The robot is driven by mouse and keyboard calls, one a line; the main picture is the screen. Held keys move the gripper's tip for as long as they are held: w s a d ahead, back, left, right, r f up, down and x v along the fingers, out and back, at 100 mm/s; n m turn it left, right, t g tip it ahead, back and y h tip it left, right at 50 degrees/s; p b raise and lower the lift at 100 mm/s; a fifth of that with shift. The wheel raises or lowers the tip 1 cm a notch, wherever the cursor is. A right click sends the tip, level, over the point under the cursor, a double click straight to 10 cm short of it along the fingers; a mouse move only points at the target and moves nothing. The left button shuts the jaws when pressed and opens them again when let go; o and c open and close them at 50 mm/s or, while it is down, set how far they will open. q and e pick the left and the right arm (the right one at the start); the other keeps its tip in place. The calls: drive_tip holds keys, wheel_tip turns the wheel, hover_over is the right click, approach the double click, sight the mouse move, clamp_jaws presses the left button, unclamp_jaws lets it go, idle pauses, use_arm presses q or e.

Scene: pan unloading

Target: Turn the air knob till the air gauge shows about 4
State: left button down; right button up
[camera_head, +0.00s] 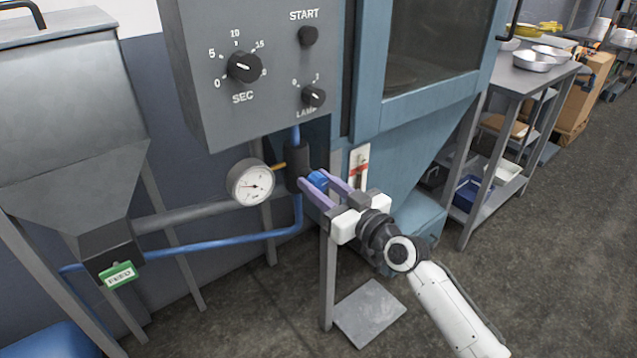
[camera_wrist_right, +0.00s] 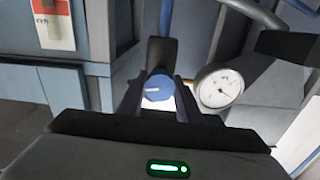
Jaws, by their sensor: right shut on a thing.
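The blue air knob (camera_head: 318,181) sits below the grey control box, on a dark fitting joined to the pipe. My right gripper (camera_head: 318,184) is shut on it, one finger on each side. In the right wrist view the blue knob (camera_wrist_right: 158,88) with a white mark on its face shows between the fingers (camera_wrist_right: 160,100). The round white air gauge (camera_head: 251,183) is left of the knob; its needle is visible, but its numbers are too small to read. The gauge (camera_wrist_right: 221,88) also shows in the right wrist view. My left gripper is not in view.
The grey control box (camera_head: 200,90) with a SEC dial (camera_head: 244,67), a START button (camera_head: 308,35) and a LAMP knob (camera_head: 313,96) hangs above. A red-and-white plate (camera_head: 359,158) is right of my gripper. A blue hose (camera_head: 220,240) runs below the gauge.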

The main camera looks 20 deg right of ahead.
drive_tip(key=m, duration=0.5)
drive_tip(key=shift+m+p, duration=0.3)
drive_tip(key=shift+p, duration=0.05)
drive_tip(key=m, duration=0.5)
drive_tip(key=shift+m+p, duration=0.3)
drive_tip(key=shift+p, duration=0.05)
drive_tip(key=m+p, duration=0.1)
drive_tip(key=m, duration=0.4)
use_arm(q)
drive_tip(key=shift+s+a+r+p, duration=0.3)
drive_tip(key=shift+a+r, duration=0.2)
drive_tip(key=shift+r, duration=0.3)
use_arm(e)
drive_tip(key=shift+m, duration=1.9)
drive_tip(key=o, duration=1)
drive_tip(key=shift+o, duration=0.2)
drive_tip(key=shift+s, duration=0.1)
